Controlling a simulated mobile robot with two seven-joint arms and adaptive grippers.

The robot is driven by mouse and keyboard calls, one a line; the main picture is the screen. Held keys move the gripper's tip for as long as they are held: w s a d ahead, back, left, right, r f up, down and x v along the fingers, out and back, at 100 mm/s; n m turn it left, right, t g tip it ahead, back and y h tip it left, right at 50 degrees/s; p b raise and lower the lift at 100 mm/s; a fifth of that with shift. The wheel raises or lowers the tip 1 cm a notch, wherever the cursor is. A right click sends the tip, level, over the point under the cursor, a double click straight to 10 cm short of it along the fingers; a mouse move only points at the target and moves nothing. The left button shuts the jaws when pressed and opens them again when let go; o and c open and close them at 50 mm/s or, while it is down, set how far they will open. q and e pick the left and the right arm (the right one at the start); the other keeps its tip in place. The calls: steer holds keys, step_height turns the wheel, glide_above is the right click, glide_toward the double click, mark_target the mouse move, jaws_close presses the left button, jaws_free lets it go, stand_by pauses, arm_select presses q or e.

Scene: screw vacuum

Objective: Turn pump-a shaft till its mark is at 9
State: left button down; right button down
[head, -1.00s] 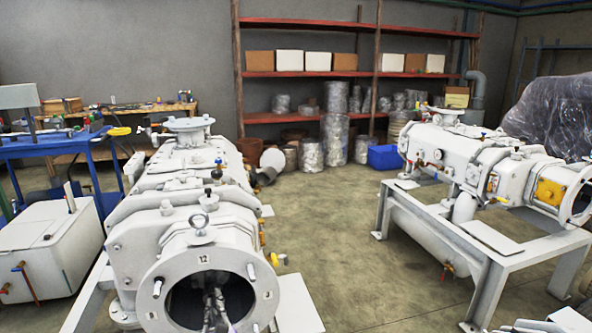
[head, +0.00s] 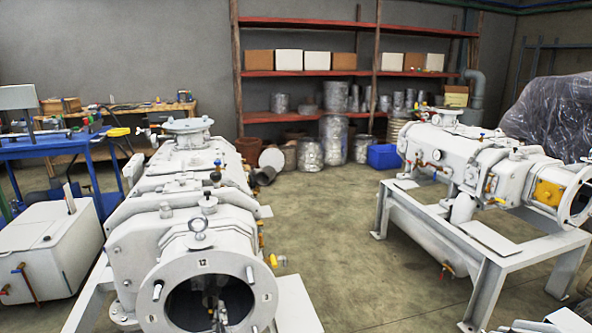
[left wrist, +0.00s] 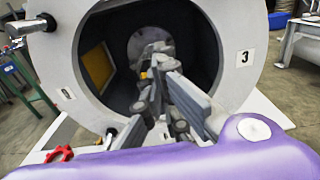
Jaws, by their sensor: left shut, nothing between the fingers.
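Pump-a (head: 160,225) is the large white pump at the left in the head view. Its open round front flange (head: 155,292) carries the labels 12 and 3. In the left wrist view the flange (left wrist: 238,88) shows the label 3 at right and a small tilted label at left. My left gripper (head: 217,302) reaches into the dark opening; in the left wrist view its fingers (left wrist: 152,72) are shut and empty. A grey round shaft end (left wrist: 150,45) shows behind the fingers, partly hidden by them. I cannot make out its mark clearly.
A second white pump (head: 475,160) stands on a frame at right. A blue cart (head: 60,148) and a white box (head: 48,250) are at left. Red shelves (head: 310,74) stand at the back. The floor between the pumps is clear.

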arm_select(q)
steer(key=shift+r+p+v, duration=0.2)
steer(key=shift+v, duration=0.75)
steer(key=shift+r+p+v, duration=0.2)
steer(key=shift+v, duration=0.75)
steer(key=shift+a, duration=0.15)
